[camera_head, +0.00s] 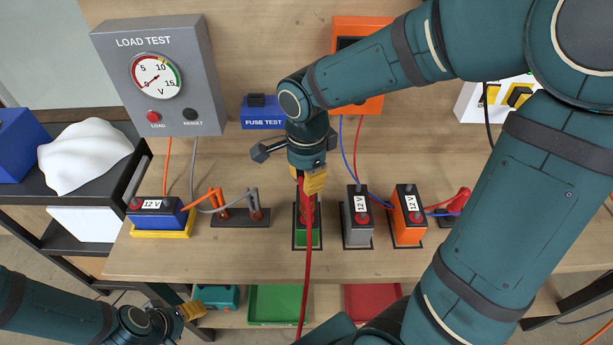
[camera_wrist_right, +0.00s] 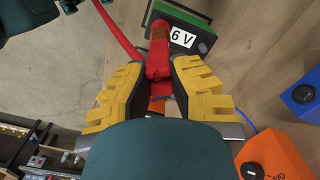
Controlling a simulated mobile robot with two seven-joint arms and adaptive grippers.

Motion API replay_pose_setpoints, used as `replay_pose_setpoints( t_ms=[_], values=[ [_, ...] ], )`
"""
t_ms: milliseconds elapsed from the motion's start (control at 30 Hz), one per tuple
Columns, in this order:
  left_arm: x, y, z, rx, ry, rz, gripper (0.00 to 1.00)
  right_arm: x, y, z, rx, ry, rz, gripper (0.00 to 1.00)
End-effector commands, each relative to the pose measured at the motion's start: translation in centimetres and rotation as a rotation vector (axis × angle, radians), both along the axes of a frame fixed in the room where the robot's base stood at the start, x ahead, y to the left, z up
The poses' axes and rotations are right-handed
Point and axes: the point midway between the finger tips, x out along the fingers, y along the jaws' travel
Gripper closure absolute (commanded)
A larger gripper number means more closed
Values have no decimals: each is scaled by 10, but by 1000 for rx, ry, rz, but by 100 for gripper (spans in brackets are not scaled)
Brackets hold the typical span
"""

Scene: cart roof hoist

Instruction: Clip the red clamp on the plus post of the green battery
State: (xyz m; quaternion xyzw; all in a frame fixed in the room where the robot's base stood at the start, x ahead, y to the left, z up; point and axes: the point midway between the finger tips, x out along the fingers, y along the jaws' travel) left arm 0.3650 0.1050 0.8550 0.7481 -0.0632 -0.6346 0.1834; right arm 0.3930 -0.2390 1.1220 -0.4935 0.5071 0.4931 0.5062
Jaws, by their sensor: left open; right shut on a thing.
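The green battery (camera_head: 306,236), black on top, stands on the bench below my right gripper. The right wrist view shows its 6 V label, beside the clamp (camera_wrist_right: 195,30). My right gripper (camera_head: 309,188) is shut on the red clamp (camera_wrist_right: 158,58), whose front end reaches the end of the battery's top. The plus post is hidden behind the clamp, so I cannot tell whether the jaws are around it. A red cable (camera_head: 307,270) hangs from the clamp past the bench's front edge. My left gripper (camera_head: 195,308) is open and empty, low at the front left.
Close right of the green battery stand a grey battery (camera_head: 357,230) and an orange battery (camera_head: 407,228). A blue battery (camera_head: 160,213) sits on a yellow base at left. Grey and orange clamps sit on a dark block (camera_head: 240,220). The load tester (camera_head: 165,85) stands behind.

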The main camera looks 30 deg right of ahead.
Motion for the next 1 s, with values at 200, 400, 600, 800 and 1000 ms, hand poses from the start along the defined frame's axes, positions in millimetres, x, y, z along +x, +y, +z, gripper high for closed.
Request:
replay_pose_setpoints(
  t_ms=[200,400,600,800,1000],
  values=[
    [0,0,-6,0,0,0,36,0,0,-6,0,0,0,100],
    [0,0,-10,0,0,0,36,0,0,-11,0,1,0,100],
    [0,0,-14,0,0,0,36,0,0,-15,0,1,0,100],
    [0,0,-18,0,0,0,36,0,0,-20,0,1,0,100],
    [0,0,-22,0,0,0,36,0,0,-24,0,1,0,100]
  ],
)
